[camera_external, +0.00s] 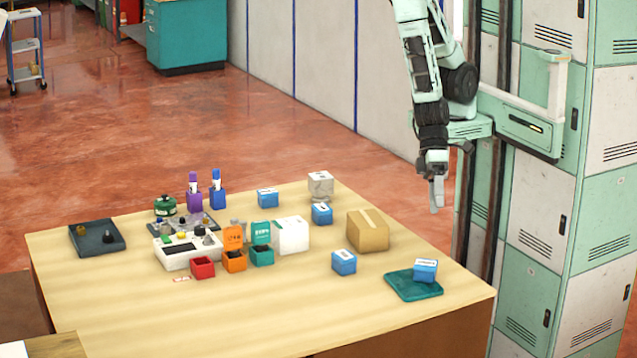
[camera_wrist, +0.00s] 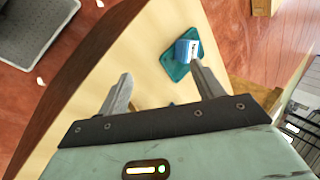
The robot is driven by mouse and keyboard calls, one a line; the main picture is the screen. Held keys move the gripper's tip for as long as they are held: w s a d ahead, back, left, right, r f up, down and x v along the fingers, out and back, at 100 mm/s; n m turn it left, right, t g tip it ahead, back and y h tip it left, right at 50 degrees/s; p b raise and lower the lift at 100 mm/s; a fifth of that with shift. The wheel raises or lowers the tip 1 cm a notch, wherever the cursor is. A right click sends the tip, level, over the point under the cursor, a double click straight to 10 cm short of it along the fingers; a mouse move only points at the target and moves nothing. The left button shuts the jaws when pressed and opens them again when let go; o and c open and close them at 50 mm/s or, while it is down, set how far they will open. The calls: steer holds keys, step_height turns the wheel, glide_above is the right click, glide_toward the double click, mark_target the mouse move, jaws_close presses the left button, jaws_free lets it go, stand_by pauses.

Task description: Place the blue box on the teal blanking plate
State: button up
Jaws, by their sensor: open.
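The teal blanking plate (camera_external: 408,290) lies flat near the right corner of the wooden table. A small blue box (camera_external: 424,270) with a white label sits on its far right part. In the wrist view, the box (camera_wrist: 184,49) rests on the plate (camera_wrist: 174,70) beyond the finger on the right. My gripper (camera_external: 437,207) hangs above the table's right side, apart from the box. Its fingers (camera_wrist: 160,73) are spread with nothing between them. More blue boxes stand on the table, one at front (camera_external: 344,263), one behind it (camera_external: 322,214) and one farther back (camera_external: 267,198).
A cardboard box (camera_external: 368,232) stands left of the plate, and a white box (camera_external: 292,236) is farther left. Red (camera_external: 202,268), orange (camera_external: 234,262) and teal (camera_external: 262,256) bins sit mid-table. A dark tray (camera_external: 97,238) lies at far left. The front of the table is clear.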

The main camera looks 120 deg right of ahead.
steer(key=s+d+r+n+g+h, duration=0.1)
steer(key=s+d+r+n+h, duration=0.1)
steer(key=s+d+r+n, duration=0.2)
steer(key=s+d+r+n+g+h, duration=0.1)
steer(key=s+d+r+n+h, duration=0.2)
steer(key=d+r+n, duration=0.4)
step_height(320, 180, up, 2)
steer(key=shift+s+n+g, duration=0.4)
steer(key=shift+s+n, duration=0.35)
steer(key=shift+n, duration=0.35)
